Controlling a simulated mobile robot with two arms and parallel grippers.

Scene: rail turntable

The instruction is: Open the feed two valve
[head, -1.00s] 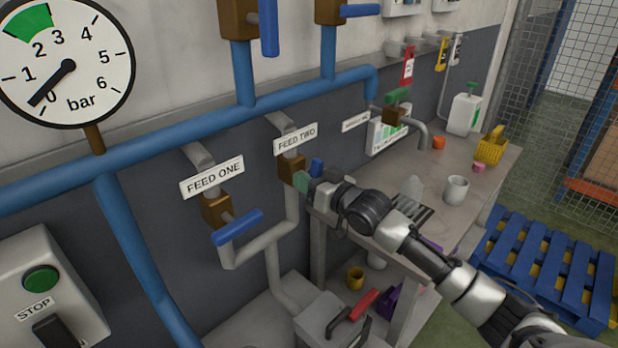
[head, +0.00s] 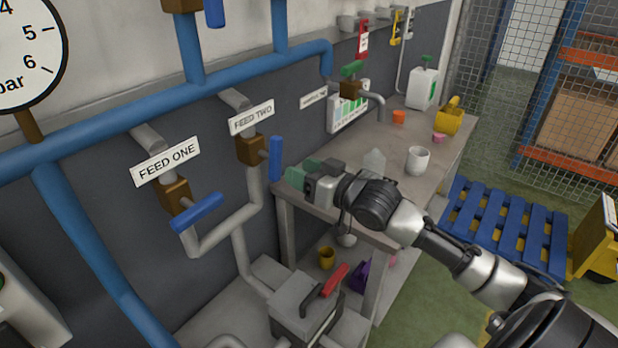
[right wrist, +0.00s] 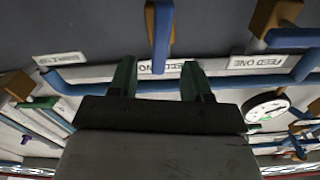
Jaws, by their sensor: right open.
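The feed two valve has a brass body (head: 250,150) on the wall under its FEED TWO label (head: 252,117). Its blue handle (head: 275,158) stands upright, roughly in line with the grey pipe below. My right gripper (head: 300,172) is just to the right of the handle, apart from it and open, with nothing held. In the right wrist view the two green fingers (right wrist: 157,78) are spread, and the blue handle (right wrist: 161,40) lies ahead of the gap between them. My left gripper is out of view.
The feed one valve (head: 174,196) is to the left, its blue handle (head: 197,212) crosswise to its pipe. A workbench (head: 330,205) with a white mug (head: 417,160) stands behind my right arm. A grey box (head: 305,305) is below. A blue pallet (head: 505,225) lies at right.

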